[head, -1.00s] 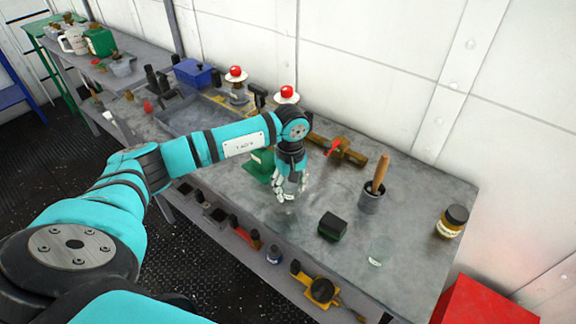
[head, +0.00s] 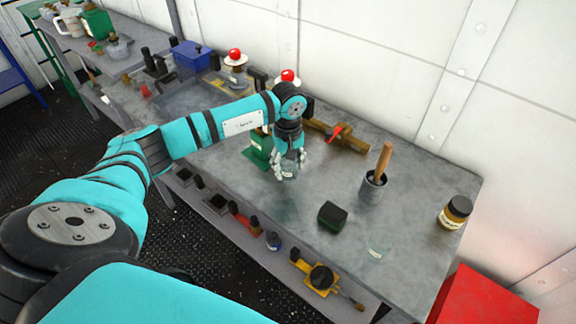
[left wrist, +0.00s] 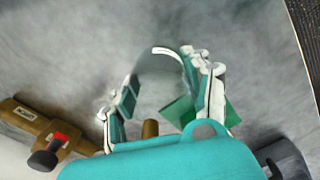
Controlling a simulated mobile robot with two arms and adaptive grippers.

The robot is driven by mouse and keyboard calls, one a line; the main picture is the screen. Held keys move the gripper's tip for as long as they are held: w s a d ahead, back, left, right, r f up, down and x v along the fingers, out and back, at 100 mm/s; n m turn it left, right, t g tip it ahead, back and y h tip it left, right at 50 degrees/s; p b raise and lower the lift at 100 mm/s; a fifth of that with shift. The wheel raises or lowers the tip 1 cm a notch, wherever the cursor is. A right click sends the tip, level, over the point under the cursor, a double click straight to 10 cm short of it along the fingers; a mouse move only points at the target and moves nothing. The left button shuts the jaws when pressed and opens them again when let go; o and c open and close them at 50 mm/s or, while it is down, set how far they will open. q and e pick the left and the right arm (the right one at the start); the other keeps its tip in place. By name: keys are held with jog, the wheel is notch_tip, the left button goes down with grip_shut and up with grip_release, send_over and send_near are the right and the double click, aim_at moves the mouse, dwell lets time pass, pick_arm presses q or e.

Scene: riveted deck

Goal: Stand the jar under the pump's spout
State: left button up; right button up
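My left gripper (head: 289,166) is above the bench, its fingers on both sides of a clear glass jar (head: 289,173). In the left wrist view the jar (left wrist: 160,66) shows a pale rim between the fingertips of the gripper (left wrist: 162,88). The jar looks lifted a little off the bench. A green body (head: 260,150), which looks like the pump's, stands just left of and behind the gripper, partly hidden by my arm. Part of it shows in the left wrist view (left wrist: 180,110). I cannot make out the spout clearly. My right gripper is not in view.
Right of the gripper are a dark green block (head: 333,214), a clear glass (head: 381,244), a pot with a wooden handle (head: 374,186) and a yellow-labelled jar (head: 455,212). A brass valve (head: 338,137) lies behind.

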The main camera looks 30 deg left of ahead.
pick_arm(q)
jog(key=o, duration=0.4)
jog(key=shift+s+d+f, duration=0.1)
jog(key=shift+s+f, duration=0.1)
jog(key=shift+o, duration=0.2)
jog(key=shift+r, duration=0.15)
jog(key=shift+r+p, duration=0.35)
jog(key=shift+p, duration=0.35)
notch_tip(320, 180, up, 11)
jog(key=b, duration=0.2)
jog(key=shift+w+f+b, duration=0.1)
jog(key=shift+w+b, duration=0.05)
jog(key=shift+b, duration=0.25)
jog(key=shift+r, duration=0.5)
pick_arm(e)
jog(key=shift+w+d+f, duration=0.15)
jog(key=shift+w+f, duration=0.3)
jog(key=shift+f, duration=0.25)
